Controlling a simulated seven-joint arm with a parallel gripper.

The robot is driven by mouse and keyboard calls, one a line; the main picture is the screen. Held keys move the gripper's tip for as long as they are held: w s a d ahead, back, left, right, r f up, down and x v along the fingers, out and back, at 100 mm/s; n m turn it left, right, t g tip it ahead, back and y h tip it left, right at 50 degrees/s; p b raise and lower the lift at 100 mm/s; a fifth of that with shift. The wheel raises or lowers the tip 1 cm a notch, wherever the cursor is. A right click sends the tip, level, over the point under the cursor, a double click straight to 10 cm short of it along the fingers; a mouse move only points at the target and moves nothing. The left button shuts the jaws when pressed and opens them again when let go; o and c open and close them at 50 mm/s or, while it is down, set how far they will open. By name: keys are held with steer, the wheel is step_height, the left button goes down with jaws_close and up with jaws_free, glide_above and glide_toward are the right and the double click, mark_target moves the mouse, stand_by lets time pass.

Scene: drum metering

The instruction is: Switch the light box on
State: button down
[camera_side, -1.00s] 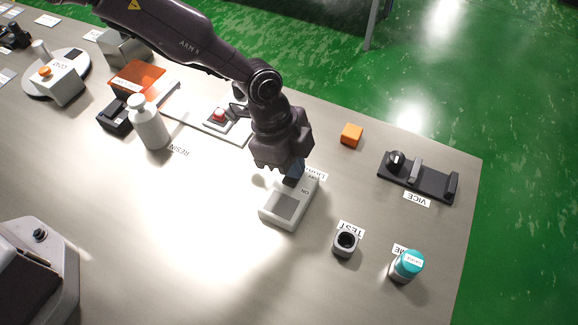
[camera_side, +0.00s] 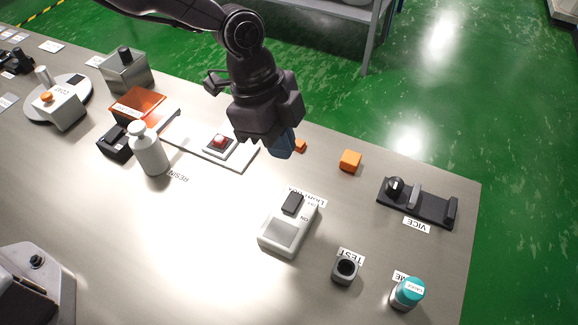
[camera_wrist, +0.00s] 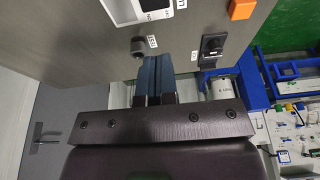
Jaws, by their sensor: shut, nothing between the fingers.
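The light box (camera_side: 269,242) is a pale box on the bench in the side view, with a grey panel (camera_side: 284,233) on its near part. A dark rocker switch (camera_side: 292,204) sits on its far part, beside small printed labels, one reading ON. I cannot tell which way the rocker is tipped or whether the panel is lit. My gripper (camera_side: 283,150) is above and behind the box, clear of it, with its blue fingers shut and empty. In the wrist view the shut fingers (camera_wrist: 154,62) point at the bench, and part of the light box (camera_wrist: 157,4) shows at the top edge.
The TEST cup (camera_side: 345,268) and a teal-capped jar (camera_side: 408,291) stand right of the box. An orange cube (camera_side: 350,160) and the vice (camera_side: 417,203) lie farther back. A red button (camera_side: 219,142) and a white bottle (camera_side: 150,152) are to the left. The bench left of the box is bare.

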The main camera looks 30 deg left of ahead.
steer(key=v, duration=0.3)
steer(key=shift+s+a+f, duration=0.1)
steer(key=shift+s+a, duration=0.1)
steer(key=shift+s, duration=0.5)
